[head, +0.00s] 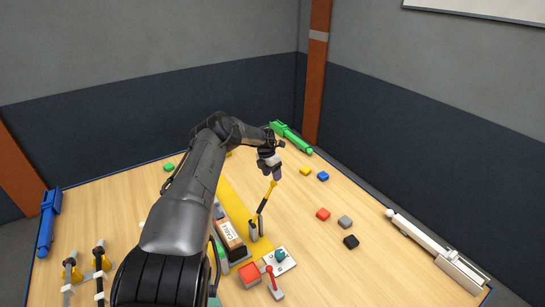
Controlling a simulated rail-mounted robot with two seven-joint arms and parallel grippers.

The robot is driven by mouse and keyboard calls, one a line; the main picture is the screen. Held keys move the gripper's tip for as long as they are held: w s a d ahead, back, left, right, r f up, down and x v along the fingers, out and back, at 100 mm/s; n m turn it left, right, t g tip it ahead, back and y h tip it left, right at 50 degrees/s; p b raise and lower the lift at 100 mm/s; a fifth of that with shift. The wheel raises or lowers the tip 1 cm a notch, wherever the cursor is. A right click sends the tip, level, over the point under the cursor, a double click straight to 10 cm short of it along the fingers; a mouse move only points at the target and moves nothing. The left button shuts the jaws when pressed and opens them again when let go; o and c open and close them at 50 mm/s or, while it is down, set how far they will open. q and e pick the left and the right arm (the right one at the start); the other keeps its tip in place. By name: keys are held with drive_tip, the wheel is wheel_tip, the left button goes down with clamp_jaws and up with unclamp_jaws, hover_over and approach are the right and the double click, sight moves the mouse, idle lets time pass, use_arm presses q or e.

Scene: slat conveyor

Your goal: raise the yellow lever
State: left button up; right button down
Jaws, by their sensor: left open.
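The yellow lever (270,190) stands on a small grey base on the table, its shaft yellow at the top and dark lower down. It leans to the upper right, with its tip at the top. My left gripper (277,173) is open just above the lever's tip. I cannot tell whether it touches the tip. My left arm reaches in from the lower left and hides part of the table. My right gripper is not in view.
A red-knobbed lever (273,280), a red block (249,273) and a white plate (288,264) with a teal knob stand in front. A labelled brown box (231,236) is left of the lever. Small coloured blocks lie to the right, with bare table between them.

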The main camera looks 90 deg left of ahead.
use_arm(q)
drive_tip(key=p+v, duration=0.1)
drive_tip(key=v, duration=0.7)
drive_tip(key=shift+r, duration=0.3)
drive_tip(key=shift+s, duration=0.1)
